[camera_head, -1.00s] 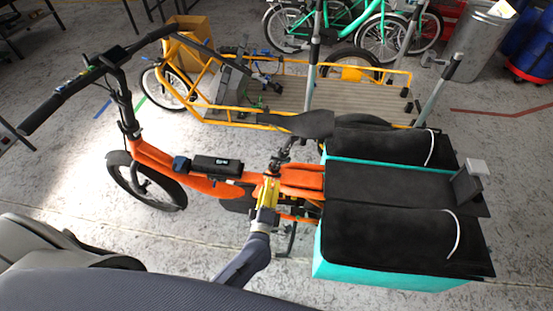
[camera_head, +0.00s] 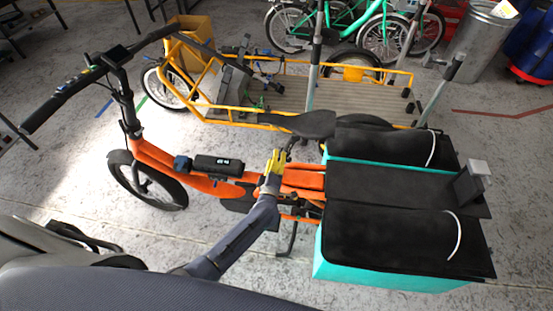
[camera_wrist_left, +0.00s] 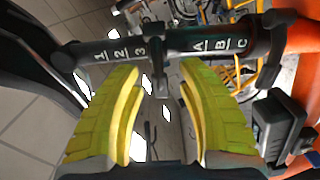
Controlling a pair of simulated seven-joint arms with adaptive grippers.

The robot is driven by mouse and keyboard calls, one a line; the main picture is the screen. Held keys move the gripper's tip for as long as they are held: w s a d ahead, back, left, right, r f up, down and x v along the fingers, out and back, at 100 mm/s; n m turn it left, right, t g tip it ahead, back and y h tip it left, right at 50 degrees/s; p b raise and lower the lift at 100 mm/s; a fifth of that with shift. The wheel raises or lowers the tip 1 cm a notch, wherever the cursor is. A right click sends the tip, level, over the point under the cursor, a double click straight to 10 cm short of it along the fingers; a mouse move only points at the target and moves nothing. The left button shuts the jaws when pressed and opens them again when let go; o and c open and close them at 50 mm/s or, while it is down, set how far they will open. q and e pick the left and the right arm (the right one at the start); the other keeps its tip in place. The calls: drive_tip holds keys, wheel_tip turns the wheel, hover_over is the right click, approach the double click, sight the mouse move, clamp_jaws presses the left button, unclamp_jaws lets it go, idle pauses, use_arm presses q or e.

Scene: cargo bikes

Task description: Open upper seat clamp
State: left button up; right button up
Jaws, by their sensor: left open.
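My left gripper (camera_head: 276,160) has yellow fingers and is at the seat post of the orange cargo bike (camera_head: 225,187), below the black saddle (camera_head: 300,123). In the left wrist view its open fingers (camera_wrist_left: 160,85) point at the black seat post (camera_wrist_left: 115,50), with a gap between them. The post carries white marks 1, 2, 3 and A, B, C. A black clamp (camera_wrist_left: 154,38) sits between the two groups, just beyond and between the fingertips. I cannot tell whether its lever is open or touched. My right gripper is not in view.
The orange frame (camera_wrist_left: 300,75) and a black box (camera_wrist_left: 280,125) are close to the right finger in the left wrist view. Black-topped turquoise bags (camera_head: 375,268) are at the bike's rear. A yellow cargo bike (camera_head: 250,115) stands behind.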

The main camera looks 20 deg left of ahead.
use_arm(q)
drive_tip(key=shift+o, duration=0.2)
clamp_jaws()
idle(0.4)
